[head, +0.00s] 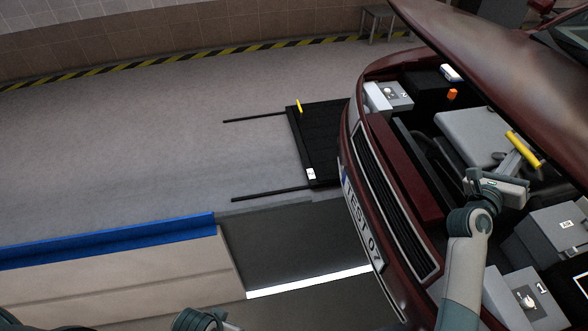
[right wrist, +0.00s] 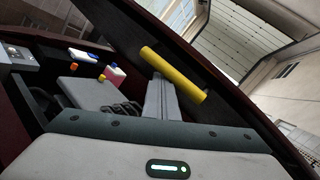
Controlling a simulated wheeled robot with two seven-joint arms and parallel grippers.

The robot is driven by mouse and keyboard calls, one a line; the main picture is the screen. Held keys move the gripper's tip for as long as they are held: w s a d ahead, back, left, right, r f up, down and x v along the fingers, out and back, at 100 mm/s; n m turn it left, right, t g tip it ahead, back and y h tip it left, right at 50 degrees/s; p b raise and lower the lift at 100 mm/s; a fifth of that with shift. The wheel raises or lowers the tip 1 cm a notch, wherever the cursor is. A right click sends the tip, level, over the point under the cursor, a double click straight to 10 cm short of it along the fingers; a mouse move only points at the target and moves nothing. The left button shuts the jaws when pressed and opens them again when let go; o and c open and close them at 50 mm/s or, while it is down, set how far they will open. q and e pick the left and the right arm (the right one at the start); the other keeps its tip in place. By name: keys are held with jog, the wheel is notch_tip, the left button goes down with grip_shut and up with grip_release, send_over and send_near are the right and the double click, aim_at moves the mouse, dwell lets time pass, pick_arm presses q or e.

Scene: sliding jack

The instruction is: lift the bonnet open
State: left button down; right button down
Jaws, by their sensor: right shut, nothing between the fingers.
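The dark red bonnet (head: 490,50) stands part way up over the engine bay at the upper right of the head view. Its dark underside (right wrist: 125,35) shows in the right wrist view. A yellow bar (head: 523,149) lies along the bonnet's lower edge; it also shows in the right wrist view (right wrist: 173,74). My right gripper (head: 513,157) is shut and empty, its fingertips close under the yellow bar. I cannot tell whether they touch it. Of my left arm only a bit shows at the bottom edge; its gripper is not seen.
The engine bay is open below, with a grey cover (head: 475,135), grey boxes (head: 560,230) and an orange cap (head: 452,95). The front grille and plate (head: 362,225) face left. A black sliding platform (head: 322,140) lies on the floor by the bumper.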

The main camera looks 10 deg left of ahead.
jog(key=shift+r, duration=0.2)
jog(key=shift+w+d+r, duration=0.25)
jog(key=shift+d+r, duration=0.35)
jog(key=shift+r, duration=1.6)
jog(key=shift+w+d+r, duration=0.25)
jog(key=shift+d+r, duration=0.3)
jog(key=shift+r, duration=1.6)
jog(key=shift+w+d+r, duration=0.25)
jog(key=shift+d+r, duration=0.35)
jog(key=shift+r, duration=1.8)
jog(key=w+d+r, duration=0.1)
jog(key=d+r, duration=0.1)
jog(key=r, duration=0.4)
jog(key=w+d+r, duration=0.1)
jog(key=d+r, duration=0.1)
jog(key=r, duration=0.4)
jog(key=shift+d+r, duration=0.2)
jog(key=shift+d, duration=0.15)
jog(key=shift+s, duration=0.1)
jog(key=shift+r, duration=0.1)
jog(key=w+d+r, duration=0.2)
jog(key=d+r, duration=0.4)
jog(key=r, duration=0.6)
jog(key=shift+w, duration=0.3)
